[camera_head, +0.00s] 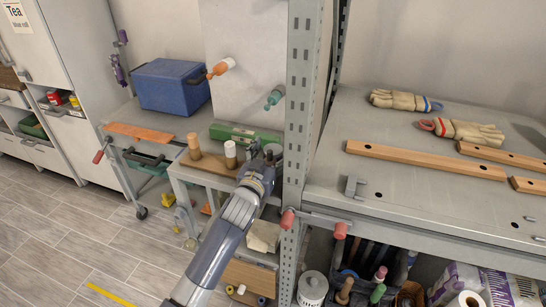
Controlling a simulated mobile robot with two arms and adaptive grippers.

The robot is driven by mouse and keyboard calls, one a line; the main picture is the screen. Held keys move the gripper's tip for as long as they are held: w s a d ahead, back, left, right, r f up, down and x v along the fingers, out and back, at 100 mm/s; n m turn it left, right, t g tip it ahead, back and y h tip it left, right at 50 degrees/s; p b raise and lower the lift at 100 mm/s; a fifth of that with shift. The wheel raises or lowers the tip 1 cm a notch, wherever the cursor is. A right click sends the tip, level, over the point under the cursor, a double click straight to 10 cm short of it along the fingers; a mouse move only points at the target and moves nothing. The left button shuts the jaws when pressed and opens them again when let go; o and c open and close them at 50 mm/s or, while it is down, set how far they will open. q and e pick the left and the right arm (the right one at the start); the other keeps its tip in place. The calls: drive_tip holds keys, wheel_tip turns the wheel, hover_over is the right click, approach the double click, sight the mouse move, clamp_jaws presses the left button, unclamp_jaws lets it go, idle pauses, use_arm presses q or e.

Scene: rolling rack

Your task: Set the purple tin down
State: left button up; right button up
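My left gripper (263,158) reaches up from the bottom of the view and ends over the right end of a small grey cart top (208,174). I see its back; the wrist and finger bodies cover the fingertips, so I cannot tell whether it is open, shut or holding something. A small pale round object (274,149) shows just beyond the fingers; I cannot tell whether they touch it. I cannot make out a purple tin anywhere; it may be hidden by the gripper. My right gripper is not in view.
On the cart stand a wooden cylinder (194,146), a white-and-brown cylinder (231,154) and a green box (240,133). A grey perforated post (298,110) rises close right of my gripper. A blue cooler (172,86) sits behind left. The right worktop (400,205) has bare areas.

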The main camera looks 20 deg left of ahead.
use_arm(q)
drive_tip(key=c, duration=1.2)
